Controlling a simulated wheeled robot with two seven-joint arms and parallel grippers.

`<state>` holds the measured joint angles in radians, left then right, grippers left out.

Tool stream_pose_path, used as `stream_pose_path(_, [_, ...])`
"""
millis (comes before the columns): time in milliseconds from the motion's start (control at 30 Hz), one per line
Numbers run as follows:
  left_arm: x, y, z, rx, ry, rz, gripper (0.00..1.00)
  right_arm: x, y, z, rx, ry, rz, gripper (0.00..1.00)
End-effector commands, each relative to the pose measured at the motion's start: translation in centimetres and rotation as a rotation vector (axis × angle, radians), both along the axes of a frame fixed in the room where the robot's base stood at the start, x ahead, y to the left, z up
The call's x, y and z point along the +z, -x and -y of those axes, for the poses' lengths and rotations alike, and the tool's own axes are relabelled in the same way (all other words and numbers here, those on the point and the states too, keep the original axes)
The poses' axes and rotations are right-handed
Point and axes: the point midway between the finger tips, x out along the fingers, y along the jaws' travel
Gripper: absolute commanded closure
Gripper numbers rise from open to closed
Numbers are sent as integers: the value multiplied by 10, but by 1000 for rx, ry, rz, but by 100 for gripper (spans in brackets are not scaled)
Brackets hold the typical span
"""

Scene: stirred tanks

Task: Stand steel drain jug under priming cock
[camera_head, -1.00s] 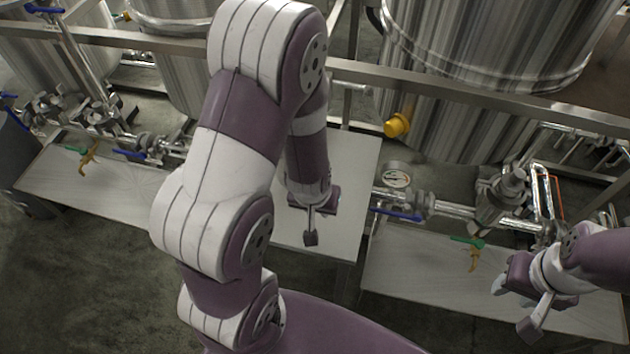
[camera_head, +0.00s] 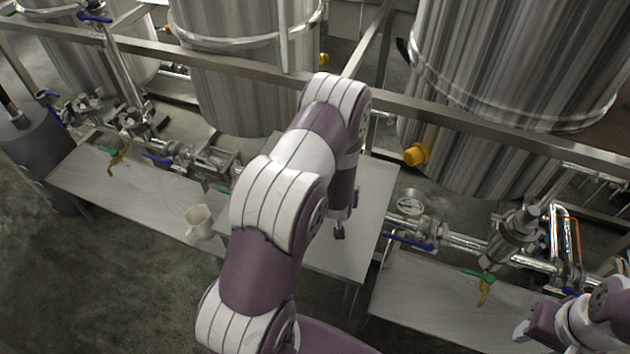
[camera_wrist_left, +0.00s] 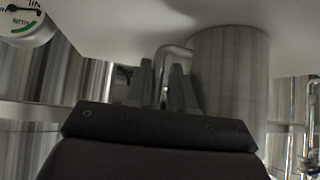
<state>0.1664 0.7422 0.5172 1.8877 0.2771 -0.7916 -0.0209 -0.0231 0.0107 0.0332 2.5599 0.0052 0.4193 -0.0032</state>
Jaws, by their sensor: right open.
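A steel cylindrical jug (camera_wrist_left: 232,85) with a bent tube handle (camera_wrist_left: 175,50) shows in the left wrist view, which looks upside down. My left gripper (camera_wrist_left: 162,85) has its two fingers on either side of the handle; whether they press on it is unclear. In the head view my left arm hides these jaws and the jug, over the middle table (camera_head: 378,190). Two brass cocks with green levers show, one at left (camera_head: 118,156) and one at right (camera_head: 484,287); I cannot tell which is the priming cock. My right gripper (camera_head: 522,330) is open above the right bench.
A pale jug (camera_head: 199,222) stands on the left bench (camera_head: 140,195). A round gauge (camera_head: 409,202) and blue-levered valves (camera_head: 415,242) are right of the middle table. Large steel tanks (camera_head: 510,80) and a rail (camera_head: 250,65) stand behind. The right bench (camera_head: 430,310) has bare room below the cock.

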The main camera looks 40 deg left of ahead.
Motion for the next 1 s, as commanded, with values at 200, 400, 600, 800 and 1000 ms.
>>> stream_pose_path(200, [-3, -3, -1, -1, 0, 0, 77, 0, 0, 0, 0, 0, 0, 57])
stream_pose_path(400, [-3, -2, -1, -1, 0, -1, 100, 0, 0, 0, 0, 0, 0, 57])
stream_pose_path(600, [-3, -2, -1, -1, 0, 0, 100, 0, 0, 0, 0, 0, 0, 57])
stream_pose_path(800, [11, -4, -1, -2, -1, 3, 100, -3, 0, 0, 0, 0, 0, 57])
stream_pose_path(1000, [45, -2, 14, -7, -1, 2, 100, -11, 0, 0, 0, 0, 0, 57])
